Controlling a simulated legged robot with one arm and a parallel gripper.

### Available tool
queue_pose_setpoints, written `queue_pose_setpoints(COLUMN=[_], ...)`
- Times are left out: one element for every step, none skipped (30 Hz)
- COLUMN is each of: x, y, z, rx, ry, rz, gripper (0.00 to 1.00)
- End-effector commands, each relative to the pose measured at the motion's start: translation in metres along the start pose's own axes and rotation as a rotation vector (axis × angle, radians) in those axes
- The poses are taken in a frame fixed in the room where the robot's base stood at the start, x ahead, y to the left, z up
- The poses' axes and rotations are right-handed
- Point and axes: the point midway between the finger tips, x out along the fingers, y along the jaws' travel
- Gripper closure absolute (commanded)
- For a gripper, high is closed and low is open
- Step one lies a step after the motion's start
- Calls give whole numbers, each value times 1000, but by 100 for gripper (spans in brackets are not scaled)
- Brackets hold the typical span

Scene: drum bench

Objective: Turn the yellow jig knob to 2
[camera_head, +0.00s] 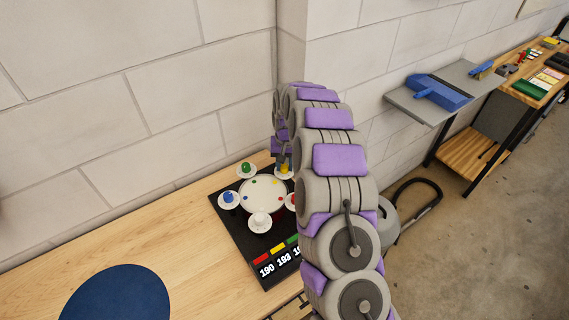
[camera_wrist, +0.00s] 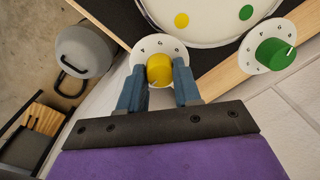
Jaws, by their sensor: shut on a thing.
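The yellow jig knob (camera_wrist: 159,69) sits on a white round dial in the wrist view, with dark numbers partly showing on the dial's far side. A pale pointer mark shows on the knob's near edge, but the number it points at is hidden. My gripper (camera_wrist: 158,78) has its two blue fingers closed on either side of the yellow knob. In the head view the yellow knob (camera_head: 285,171) shows at the back right of the black jig board (camera_head: 228,218), beneath my gripper, which my arm mostly hides.
A white round plate (camera_head: 262,195) with coloured dots fills the jig's middle. The green knob (camera_head: 246,168), blue knob (camera_head: 228,197) and white knob (camera_head: 260,219) surround it; a red one is partly hidden. A dark blue disc (camera_head: 115,295) lies on the wooden bench. A wall stands close behind.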

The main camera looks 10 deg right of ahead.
Motion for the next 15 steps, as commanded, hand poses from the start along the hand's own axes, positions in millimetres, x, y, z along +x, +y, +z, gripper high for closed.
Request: queue_pose_setpoints(x=[0, 0, 0, 0, 0, 0, 0, 0, 0, 0, 0, 0, 0, 0, 0], y=[-1, -1, -1, -1, -1, 0, 0, 0, 0, 0, 0, 0, 0, 0, 0], z=[0, 0, 0, 0, 0, 0, 0, 0, 0, 0, 0, 0, 0, 0, 0], rx=[0, 0, 0, 0, 0, 0, -1, -1, -1, -1, -1, -1, -1, -1, -1], ry=[0, 0, 0, 0, 0, 0, 0, 0, 0, 0, 0, 0, 0, 0, 0], rz=[-1, -1, -1, -1, -1, -1, -1, -1, -1, -1, -1, -1, -1, -1, 0], gripper=[97, 97, 64, 61, 58, 55, 52, 49, 45, 42, 42, 42, 42, 42, 42])
